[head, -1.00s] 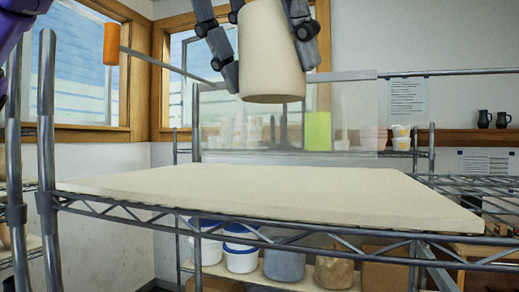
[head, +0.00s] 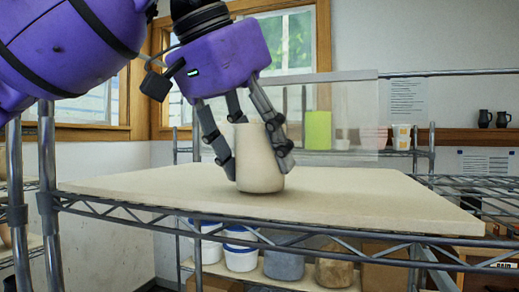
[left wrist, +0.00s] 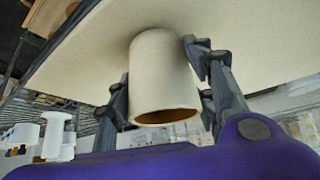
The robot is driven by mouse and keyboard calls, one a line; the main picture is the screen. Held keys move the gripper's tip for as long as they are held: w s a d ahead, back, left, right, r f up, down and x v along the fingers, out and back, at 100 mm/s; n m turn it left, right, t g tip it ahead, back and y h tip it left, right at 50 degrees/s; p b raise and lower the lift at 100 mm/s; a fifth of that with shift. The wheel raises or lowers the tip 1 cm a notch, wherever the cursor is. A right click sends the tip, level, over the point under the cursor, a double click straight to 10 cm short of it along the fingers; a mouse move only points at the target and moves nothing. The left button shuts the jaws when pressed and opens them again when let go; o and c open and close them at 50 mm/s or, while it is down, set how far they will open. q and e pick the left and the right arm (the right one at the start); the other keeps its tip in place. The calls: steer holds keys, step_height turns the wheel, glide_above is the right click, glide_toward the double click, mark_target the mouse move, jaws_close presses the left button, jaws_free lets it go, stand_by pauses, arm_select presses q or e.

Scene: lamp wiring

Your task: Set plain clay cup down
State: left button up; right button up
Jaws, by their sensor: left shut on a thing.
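The plain clay cup (head: 258,160) is cream coloured and upright, at the middle of the pale board (head: 380,200) on the wire shelf. Its base appears to touch the board. My left gripper (head: 254,152) comes down from above with its fingers shut around the cup's sides. In the left wrist view the cup (left wrist: 164,75) shows its open rim towards the camera, between the fingers (left wrist: 165,85), with its far end at the board (left wrist: 90,62). My right gripper is in neither view.
The board around the cup is clear. Metal posts (head: 47,190) stand at the left front. A clear panel (head: 350,115) stands behind the board. White tubs (head: 241,255) sit on the shelf below. Dark mugs (head: 485,118) stand on a ledge at the right.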

arm_select(q)
steer(key=shift+d, duration=0.1)
steer(key=o, duration=0.9)
steer(key=shift+f, duration=0.25)
steer(key=o, duration=0.5)
steer(key=shift+o, duration=0.2)
steer(key=shift+r, duration=0.2)
steer(key=shift+r, duration=0.25)
steer(key=v, duration=1.1)
steer(key=shift+s+r, duration=0.2)
steer(key=shift+r, duration=0.05)
